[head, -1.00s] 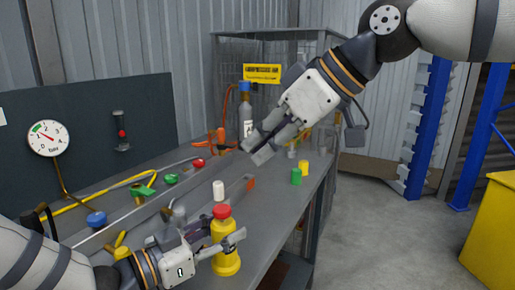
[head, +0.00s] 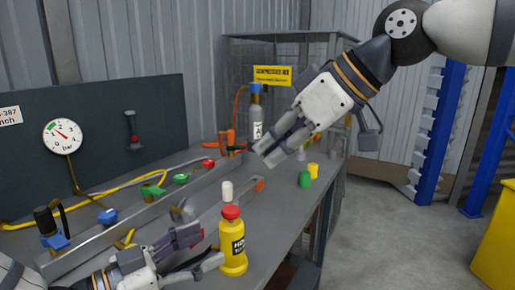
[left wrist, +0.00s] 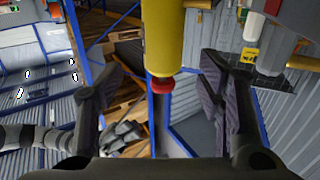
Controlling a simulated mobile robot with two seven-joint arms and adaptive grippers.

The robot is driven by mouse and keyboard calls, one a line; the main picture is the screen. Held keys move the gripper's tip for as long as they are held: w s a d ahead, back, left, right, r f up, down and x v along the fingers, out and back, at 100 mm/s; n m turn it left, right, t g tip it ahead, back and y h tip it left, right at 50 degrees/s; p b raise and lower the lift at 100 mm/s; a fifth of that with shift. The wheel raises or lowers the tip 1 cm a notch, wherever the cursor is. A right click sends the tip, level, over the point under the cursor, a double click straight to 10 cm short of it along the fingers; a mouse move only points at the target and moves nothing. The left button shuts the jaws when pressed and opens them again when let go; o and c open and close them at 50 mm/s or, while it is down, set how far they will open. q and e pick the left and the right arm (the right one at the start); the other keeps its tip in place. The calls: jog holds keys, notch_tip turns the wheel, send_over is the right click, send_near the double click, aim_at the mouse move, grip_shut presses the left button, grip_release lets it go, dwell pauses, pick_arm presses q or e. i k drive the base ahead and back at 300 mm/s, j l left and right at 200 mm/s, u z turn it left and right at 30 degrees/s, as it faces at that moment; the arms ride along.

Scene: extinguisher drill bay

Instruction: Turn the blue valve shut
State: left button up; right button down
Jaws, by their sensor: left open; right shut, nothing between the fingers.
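A round blue valve handle (head: 107,216) sits low on the left of the bench, close to the yellow hose. My left gripper (head: 211,246) is open, to the right of the blue valve and clear of it. Its fingers point at a yellow bottle with a red cap (head: 232,250), standing at the bench's front. In the left wrist view the yellow bottle (left wrist: 163,40) shows between the open fingers; whether they touch it I cannot tell. My right gripper (head: 265,152) is shut and empty, above the far part of the bench, away from the blue valve.
A green valve (head: 151,189), another green one (head: 181,178) and a red one (head: 208,163) line the bench behind. A blue part with a black top (head: 55,240) stands left.

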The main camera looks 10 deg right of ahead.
aim_at(107, 217)
jog(key=k+l, duration=0.2)
jog(key=l, duration=0.2)
jog(key=k+l, duration=0.15)
jog(key=l, duration=0.25)
jog(key=k+l, duration=0.2)
jog(key=l, duration=0.2)
